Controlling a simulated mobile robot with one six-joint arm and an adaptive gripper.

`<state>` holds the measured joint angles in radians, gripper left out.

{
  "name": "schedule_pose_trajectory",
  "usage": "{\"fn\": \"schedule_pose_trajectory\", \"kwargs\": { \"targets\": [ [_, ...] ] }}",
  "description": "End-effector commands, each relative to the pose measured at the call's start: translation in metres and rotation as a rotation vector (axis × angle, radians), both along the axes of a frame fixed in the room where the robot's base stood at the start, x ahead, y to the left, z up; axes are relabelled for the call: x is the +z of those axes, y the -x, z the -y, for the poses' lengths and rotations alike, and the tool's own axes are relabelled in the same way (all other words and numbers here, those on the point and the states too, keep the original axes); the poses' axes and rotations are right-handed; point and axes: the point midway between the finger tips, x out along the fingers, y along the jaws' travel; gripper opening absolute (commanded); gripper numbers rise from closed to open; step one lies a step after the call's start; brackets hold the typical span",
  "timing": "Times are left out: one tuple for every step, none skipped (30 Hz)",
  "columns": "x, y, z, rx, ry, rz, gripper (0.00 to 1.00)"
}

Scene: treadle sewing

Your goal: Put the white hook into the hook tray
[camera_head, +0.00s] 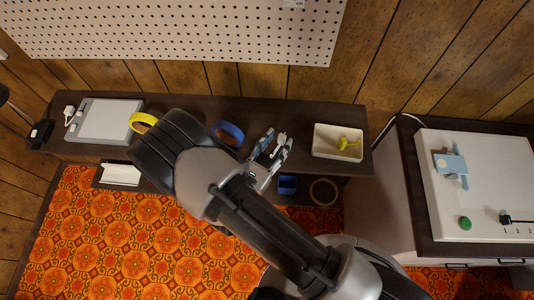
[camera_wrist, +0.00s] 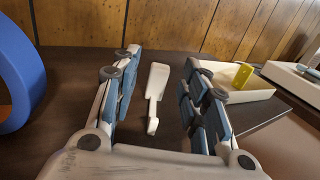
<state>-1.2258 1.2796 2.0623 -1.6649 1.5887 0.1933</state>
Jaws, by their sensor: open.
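The white hook (camera_head: 280,140) is on the dark shelf, to the left of the tray. In the wrist view the hook (camera_wrist: 156,92) is a slim white piece between my two fingers, with clear space on both sides. My gripper (camera_head: 276,147) is open around it and appears not to touch it. The hook tray (camera_head: 325,154) is a shallow cream-white box at the shelf's right end, with a yellow hook (camera_head: 346,144) in it. The tray (camera_wrist: 258,93) and yellow hook (camera_wrist: 242,76) also show beyond my right finger in the wrist view.
A blue ring (camera_head: 229,133) stands left of my gripper, and a yellow ring (camera_head: 143,121) farther left. A grey flat device (camera_head: 104,119) is at the shelf's left end. A wooden wall with pegboard (camera_head: 180,30) rises behind. A white-topped machine (camera_head: 485,185) stands right.

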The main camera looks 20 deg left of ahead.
Motion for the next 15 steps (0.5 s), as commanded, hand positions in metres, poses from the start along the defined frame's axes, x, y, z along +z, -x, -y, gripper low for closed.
{"fn": "schedule_pose_trajectory", "kwargs": {
  "targets": [
    [0.000,0.008,-0.004,0.006,0.001,0.000,0.41],
    [0.000,0.013,-0.005,0.007,0.001,0.000,0.41],
    [0.000,0.021,-0.007,0.008,0.001,0.000,0.41],
    [0.000,0.027,-0.009,0.009,0.000,0.000,0.41],
    [0.000,0.033,-0.011,0.009,0.000,0.000,0.41],
    [0.000,0.042,-0.012,0.009,0.000,0.000,0.41],
    [0.000,0.049,-0.015,0.009,0.000,0.000,0.41],
    [0.000,0.055,-0.016,0.009,0.000,0.000,0.41],
    [0.000,0.063,-0.018,0.009,0.000,0.000,0.41],
    [0.000,0.069,-0.019,0.008,-0.001,0.000,0.41],
    [0.000,0.075,-0.021,0.008,-0.001,0.000,0.41],
    [0.000,0.082,-0.022,0.007,-0.001,0.000,0.41],
    [0.000,0.087,-0.023,0.007,0.000,-0.001,0.41],
    [0.000,0.091,-0.024,0.005,-0.001,-0.001,0.41],
    [0.000,0.096,-0.026,0.006,-0.001,-0.001,0.41]
  ]
}}
